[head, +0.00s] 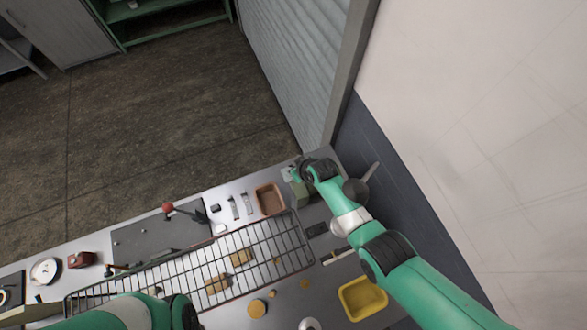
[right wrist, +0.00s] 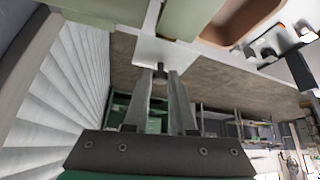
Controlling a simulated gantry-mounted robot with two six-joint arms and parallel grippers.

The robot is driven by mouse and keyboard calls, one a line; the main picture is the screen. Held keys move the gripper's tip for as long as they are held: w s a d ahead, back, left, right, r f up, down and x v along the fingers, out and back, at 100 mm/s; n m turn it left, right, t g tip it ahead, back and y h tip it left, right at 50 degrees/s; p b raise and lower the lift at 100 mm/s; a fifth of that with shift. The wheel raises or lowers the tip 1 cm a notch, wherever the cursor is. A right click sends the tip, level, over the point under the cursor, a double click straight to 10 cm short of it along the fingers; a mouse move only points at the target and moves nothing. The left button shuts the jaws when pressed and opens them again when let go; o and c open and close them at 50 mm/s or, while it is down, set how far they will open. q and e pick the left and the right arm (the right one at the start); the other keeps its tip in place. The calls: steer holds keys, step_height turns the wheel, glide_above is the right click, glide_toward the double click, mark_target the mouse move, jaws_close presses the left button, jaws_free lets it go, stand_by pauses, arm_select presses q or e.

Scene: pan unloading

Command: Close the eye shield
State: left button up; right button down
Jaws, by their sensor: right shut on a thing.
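A green machine (head: 301,191) stands at the bench's far right corner, partly hidden by my right arm. Its green body (right wrist: 193,14) also shows at the top of the right wrist view. A pale flat plate, which looks like the eye shield (right wrist: 178,53), is at the machine's edge. My right gripper (head: 297,173) is at the machine; in the right wrist view its two fingers (right wrist: 163,72) are shut on the edge of this plate. The plate's hinge is not visible. Of my left arm only a link shows at the bottom of the head view; its gripper is out of sight.
A brown tray (head: 270,199) stands just left of the machine. A wire rack (head: 200,262) spans the bench, with small tan blocks (head: 241,257) by it. A yellow tray (head: 362,298) lies nearer. A ribbed shutter (head: 290,60) rises behind the corner.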

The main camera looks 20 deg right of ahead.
steer(key=shift+f+g, duration=0.15)
steer(key=shift+g, duration=0.15)
steer(key=c, duration=0.7)
jaws_free()
steer(key=shift+w, duration=0.1)
steer(key=shift+c, duration=0.2)
